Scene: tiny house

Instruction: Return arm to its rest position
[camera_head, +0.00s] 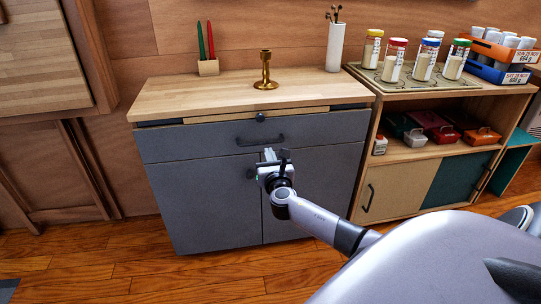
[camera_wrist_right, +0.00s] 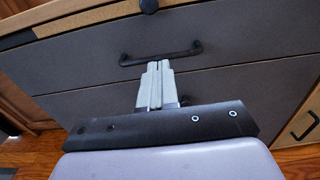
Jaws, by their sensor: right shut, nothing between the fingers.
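My right arm reaches in from the lower right in the head view. Its gripper (camera_head: 268,156) is in front of the grey cabinet (camera_head: 205,200), just below the dark drawer handle (camera_head: 260,140). In the right wrist view the gripper's fingers (camera_wrist_right: 156,84) are together and empty. They point at the grey drawer front, and the handle (camera_wrist_right: 160,56) shows just beyond their tips. I cannot tell whether the fingertips touch the handle. The drawer looks closed or nearly so. My left gripper is not in view.
A brass candlestick (camera_head: 265,70), a holder with candles (camera_head: 208,66) and a white vase (camera_head: 335,46) stand on the wooden top. An open shelf unit (camera_head: 400,155) with jars and small boxes stands at right. Wooden floor (camera_head: 120,265) is clear at left.

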